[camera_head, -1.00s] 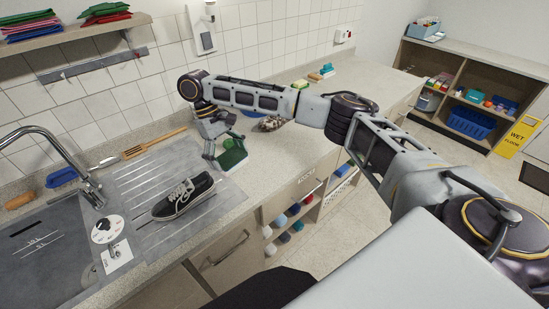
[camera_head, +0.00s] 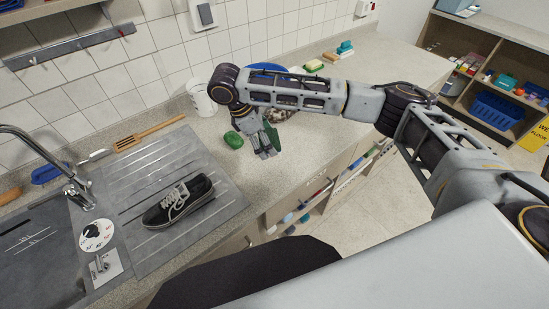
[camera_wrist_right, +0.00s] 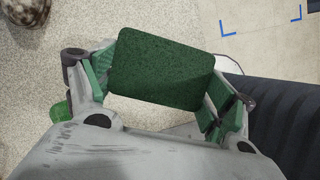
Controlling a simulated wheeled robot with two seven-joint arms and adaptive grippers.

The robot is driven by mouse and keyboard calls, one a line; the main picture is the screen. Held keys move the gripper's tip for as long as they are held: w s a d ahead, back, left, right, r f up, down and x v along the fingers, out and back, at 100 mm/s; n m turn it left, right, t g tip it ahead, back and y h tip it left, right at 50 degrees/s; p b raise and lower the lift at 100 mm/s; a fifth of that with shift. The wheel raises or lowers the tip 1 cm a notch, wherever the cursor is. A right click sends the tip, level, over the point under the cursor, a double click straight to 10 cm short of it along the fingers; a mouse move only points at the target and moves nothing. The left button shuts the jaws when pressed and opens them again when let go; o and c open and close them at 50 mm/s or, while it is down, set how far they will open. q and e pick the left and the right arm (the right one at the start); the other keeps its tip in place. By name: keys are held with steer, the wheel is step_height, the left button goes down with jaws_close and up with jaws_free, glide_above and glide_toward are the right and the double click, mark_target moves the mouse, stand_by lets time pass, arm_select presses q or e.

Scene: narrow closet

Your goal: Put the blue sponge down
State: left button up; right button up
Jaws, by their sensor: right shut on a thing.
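My right gripper (camera_head: 267,150) is low over the worktop, to the right of the drainboard. In the right wrist view, my right gripper (camera_wrist_right: 160,90) is shut on a flat pad with a dark green, rough face (camera_wrist_right: 162,68), held between its green-lined fingers. A dark green patch of the pad (camera_head: 272,132) shows in the head view. No blue side of it is visible, so I cannot tell whether this is the blue sponge. I cannot tell whether it touches the worktop. My left gripper is not in view.
A green lump (camera_head: 233,140) lies just left of the gripper. A black shoe (camera_head: 178,203) lies on the drainboard (camera_head: 140,185). A white container (camera_head: 200,97) stands by the wall. Blue corner marks (camera_wrist_right: 262,24) lie on the light surface. The far worktop (camera_head: 390,58) has free room.

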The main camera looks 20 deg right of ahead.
steer(key=shift+w+d+n+t, duration=0.15)
steer(key=shift+n+t, duration=0.25)
steer(key=shift+n, duration=0.5)
steer(key=n+t, duration=0.1)
steer(key=n, duration=0.3)
steer(key=shift+t, duration=0.3)
glide_above(270, 163)
steer(key=a, duration=0.2)
steer(key=shift+s+d+f, duration=0.15)
steer(key=shift+f, duration=1.4)
steer(key=shift+s+d+f, duration=0.1)
steer(key=shift+s+f, duration=0.05)
steer(key=shift+f, duration=1.4)
steer(key=shift+f+p, duration=0.35)
steer(key=shift+f, duration=1.5)
steer(key=shift+f, duration=0.1)
